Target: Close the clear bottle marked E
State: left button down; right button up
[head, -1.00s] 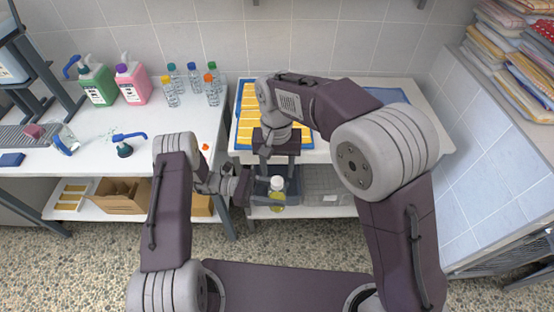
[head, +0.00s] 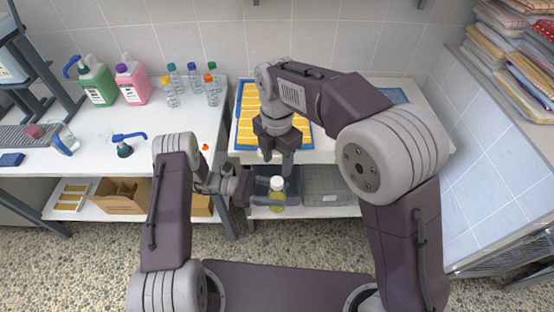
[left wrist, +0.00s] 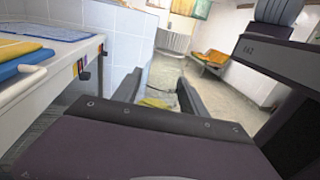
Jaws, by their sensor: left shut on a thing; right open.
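A clear bottle (head: 277,201) with yellowish contents and a white cap on its top (head: 277,184) stands upright in the jaws of my left gripper (head: 265,198), in front of the right-hand table. Its letter is too small to read. In the left wrist view only a yellowish patch of the bottle (left wrist: 155,102) shows between the fingers of my left gripper (left wrist: 160,97). My right gripper (head: 277,158) points down, open and empty, just above the white cap. I cannot tell how tightly the cap sits.
A blue tray with yellow strips (head: 247,133) lies on the table behind my right gripper. Several small capped bottles (head: 191,80), a green jug (head: 97,85) and a pink jug (head: 133,84) stand on the left table. A grey crate (head: 325,184) is on the lower shelf.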

aim_at(277, 180)
notch_tip(277, 180, down, 8)
dwell(0.7)
